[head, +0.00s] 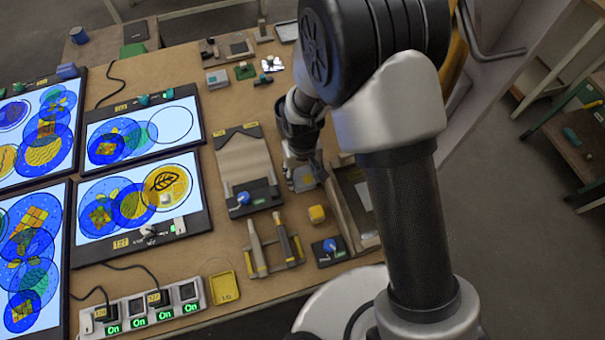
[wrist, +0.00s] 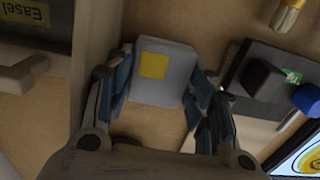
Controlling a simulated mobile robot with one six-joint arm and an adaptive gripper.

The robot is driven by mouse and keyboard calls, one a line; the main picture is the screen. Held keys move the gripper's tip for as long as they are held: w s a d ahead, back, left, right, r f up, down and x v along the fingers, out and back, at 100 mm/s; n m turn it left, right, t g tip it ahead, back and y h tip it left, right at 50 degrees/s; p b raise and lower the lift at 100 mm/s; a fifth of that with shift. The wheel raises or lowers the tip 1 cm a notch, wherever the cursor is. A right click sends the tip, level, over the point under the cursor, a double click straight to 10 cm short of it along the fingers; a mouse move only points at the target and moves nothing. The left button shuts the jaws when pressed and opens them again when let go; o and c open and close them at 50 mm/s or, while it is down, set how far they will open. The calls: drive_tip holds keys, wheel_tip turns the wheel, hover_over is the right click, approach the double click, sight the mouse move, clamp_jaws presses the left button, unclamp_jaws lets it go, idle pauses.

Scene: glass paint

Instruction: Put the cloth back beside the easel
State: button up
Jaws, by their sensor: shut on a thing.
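The cloth (wrist: 152,94) is a grey folded pad with a yellow square on it. In the wrist view it sits between the two blue-padded fingers of my gripper (wrist: 160,85), which is shut on it. In the head view my gripper (head: 302,176) is low over the table, and the cloth (head: 306,181) shows partly below it. The wooden easel (head: 340,212) stands close to the right, partly hidden by my arm. In the wrist view its label (wrist: 24,12) reads "Easel", and its wooden side (wrist: 95,45) is left of the cloth. I cannot tell whether the cloth touches the table.
A clamp board with a blue knob (head: 249,190) lies to the left. Lit glass panels (head: 140,195) fill the left. Bare table (head: 222,245) shows between.

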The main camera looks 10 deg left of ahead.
sight(303, 176)
drive_tip(key=o, duration=1.1)
drive_tip(key=shift+f, duration=0.2)
drive_tip(key=shift+r, duration=0.15)
wheel_tip(303, 176, up, 12)
drive_tip(key=p, duration=0.3)
